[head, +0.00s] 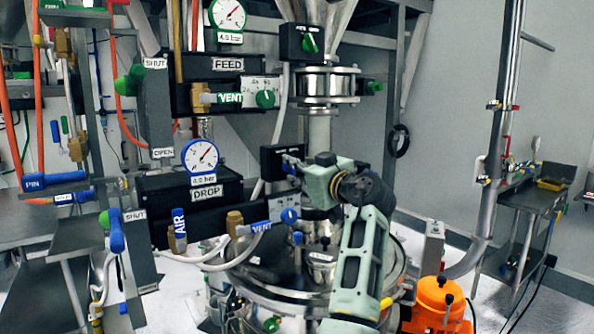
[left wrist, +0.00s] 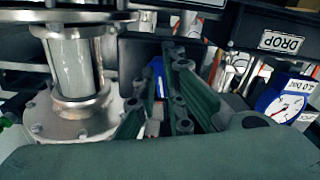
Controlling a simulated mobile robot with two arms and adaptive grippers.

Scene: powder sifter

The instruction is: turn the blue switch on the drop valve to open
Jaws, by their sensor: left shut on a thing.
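The drop valve has a black box (head: 270,160) on the central steel column, beside the DROP panel (head: 170,203). Its blue switch (head: 289,165) sticks out of the right part of the box, partly hidden by my gripper. My left gripper (head: 298,168), pale green, reaches up from below right and is shut on the blue switch. In the left wrist view, the blue switch (left wrist: 158,76) shows between the dark green fingers, against the dark box. The switch's exact angle is hard to tell. My right gripper is in neither view.
The FEED valve with a green knob (head: 310,43) sits above. A blue-rimmed gauge (head: 200,157) and blue VENT (head: 262,226) and AIR (head: 179,225) handles are to the left. A round steel vessel (head: 270,280) stands below, an orange unit (head: 438,303) at lower right.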

